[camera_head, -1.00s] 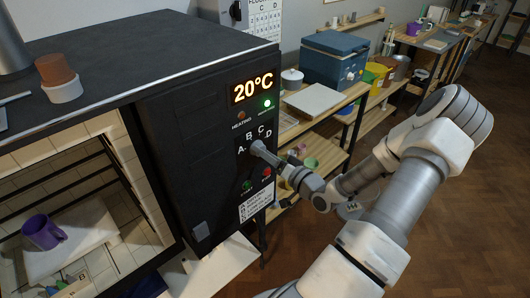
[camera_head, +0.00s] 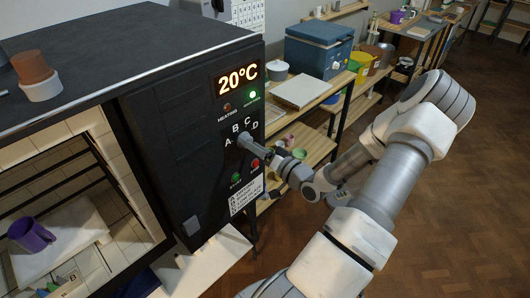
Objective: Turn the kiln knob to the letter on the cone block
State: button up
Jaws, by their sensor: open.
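The kiln (camera_head: 185,150) has a dark front panel with a grey knob (camera_head: 242,140) below the letters A, B, C and D. The knob's pointer direction is hard to tell. My gripper (camera_head: 254,149) is open at the knob, its fingers close to it or around it; contact cannot be made out. A pale block (camera_head: 70,286) with a letter that looks like B lies low in the open kiln chamber, cut by the picture's bottom edge. Small coloured pieces stand by it.
The display (camera_head: 238,78) reads 20°C, with a lit green lamp below. A purple mug (camera_head: 30,236) stands on a shelf in the chamber. Green and red buttons (camera_head: 254,163) sit under the knob. Wooden shelving (camera_head: 310,140) stands behind my arm; the floor at right is clear.

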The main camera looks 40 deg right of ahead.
jog(key=s+d+b, duration=0.1)
jog(key=s+b, duration=0.1)
jog(key=s, duration=1.5)
jog(key=shift+d, duration=0.15)
